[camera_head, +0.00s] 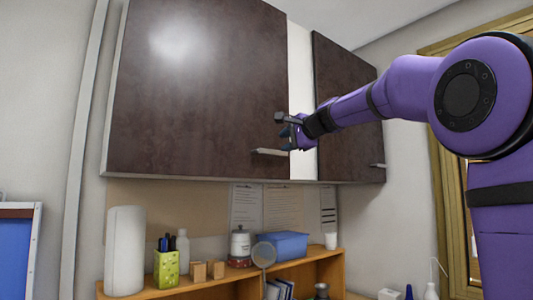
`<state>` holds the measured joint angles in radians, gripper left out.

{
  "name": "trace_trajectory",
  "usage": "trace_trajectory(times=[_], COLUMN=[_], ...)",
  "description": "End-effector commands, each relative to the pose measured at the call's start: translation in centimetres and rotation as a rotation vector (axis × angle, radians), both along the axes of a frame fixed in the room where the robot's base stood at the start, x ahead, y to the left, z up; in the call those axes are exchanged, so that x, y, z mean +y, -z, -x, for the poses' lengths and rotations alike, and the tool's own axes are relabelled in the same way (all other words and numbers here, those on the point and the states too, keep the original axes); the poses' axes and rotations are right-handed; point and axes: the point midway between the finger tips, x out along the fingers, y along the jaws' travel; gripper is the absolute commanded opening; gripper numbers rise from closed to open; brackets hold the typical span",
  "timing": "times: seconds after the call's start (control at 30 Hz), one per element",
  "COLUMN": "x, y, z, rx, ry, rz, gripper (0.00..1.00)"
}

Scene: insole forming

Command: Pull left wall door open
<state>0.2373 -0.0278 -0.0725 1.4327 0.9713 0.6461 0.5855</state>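The left wall door (195,95) is a large dark brown cabinet door at the upper left, and it looks shut. Its handle (268,152) is a small pale bar near the lower right corner. My gripper (284,125) is at the door's right edge in the picture, a little above and right of the handle. It does not appear to hold the handle.
A second dark door (345,110) with its own small handle is on the right, partly behind my arm.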

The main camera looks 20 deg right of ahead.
Motion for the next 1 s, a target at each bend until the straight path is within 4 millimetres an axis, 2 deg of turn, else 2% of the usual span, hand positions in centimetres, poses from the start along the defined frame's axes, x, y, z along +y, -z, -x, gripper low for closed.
trace_trajectory(times=[0.17,0.6,0.8,1.0], x=[0.3,1.9,2.3,2.4], y=[0.3,1.8,2.1,2.1], z=[-1.7,-8.5,-10.0,-10.2], rx=[0.000,0.000,-0.001,-0.001], ry=[0.000,-0.001,0.000,0.000], rz=[-0.003,-0.001,0.000,0.000], gripper=[0.36,0.36,0.36,0.36])
